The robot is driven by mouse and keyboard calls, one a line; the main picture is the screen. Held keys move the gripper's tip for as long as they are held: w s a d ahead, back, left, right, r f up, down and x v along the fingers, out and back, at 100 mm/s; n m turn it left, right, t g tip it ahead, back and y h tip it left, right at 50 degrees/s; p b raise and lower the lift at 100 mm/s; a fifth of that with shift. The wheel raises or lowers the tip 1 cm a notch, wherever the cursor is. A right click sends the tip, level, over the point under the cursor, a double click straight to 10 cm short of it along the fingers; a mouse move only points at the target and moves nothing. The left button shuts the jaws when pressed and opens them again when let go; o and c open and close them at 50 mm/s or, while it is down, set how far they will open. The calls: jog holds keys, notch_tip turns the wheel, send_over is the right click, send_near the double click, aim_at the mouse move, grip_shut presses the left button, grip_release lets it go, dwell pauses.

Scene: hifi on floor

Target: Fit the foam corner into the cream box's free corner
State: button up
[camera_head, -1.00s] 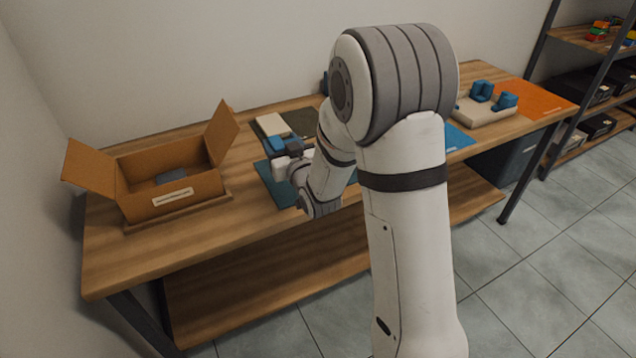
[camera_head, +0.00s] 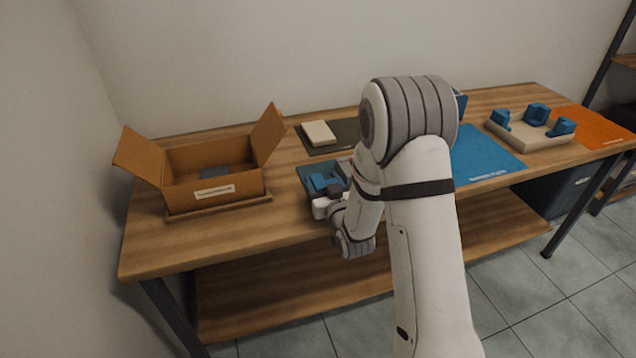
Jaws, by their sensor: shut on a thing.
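The cream box (camera_head: 522,146) is a shallow open tray at the right of the table. Blue foam corners stand at its left (camera_head: 500,119), back (camera_head: 537,113) and right (camera_head: 562,127). Its near corner shows no blue piece. My gripper (camera_head: 326,192) is over the table's front middle, left of my arm and far left of the cream box. It is shut on a blue foam corner (camera_head: 324,181), held over the teal mat (camera_head: 306,172). The fingertips are small and partly hidden, so the exact grip is unclear.
An open cardboard box (camera_head: 213,190) with a dark item inside stands at the left. A cream block (camera_head: 318,133) lies on a dark mat (camera_head: 345,130). A blue mat (camera_head: 485,155) and an orange mat (camera_head: 597,127) lie rightward. A blue item (camera_head: 460,103) is partly hidden behind my arm.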

jog(key=shift+f+b, duration=0.15)
jog(key=shift+b, duration=0.15)
jog(key=o, duration=1)
jog(key=shift+r+p, duration=0.35)
jog(key=shift+p, duration=0.05)
jog(key=b+v, duration=0.1)
jog(key=v, duration=0.8)
jog(key=shift+f+b, duration=0.2)
jog(key=shift+b, duration=0.15)
jog(key=shift+s+d+r+p, duration=0.15)
jog(key=shift+r+p, duration=0.35)
jog(key=shift+p, duration=0.65)
jog(key=shift+f+p, duration=0.15)
jog(key=shift+p, duration=1)
jog(key=p+v, duration=0.2)
jog(key=p, duration=0.5)
jog(key=shift+s+f, duration=0.15)
jog(key=shift+s, duration=0.1)
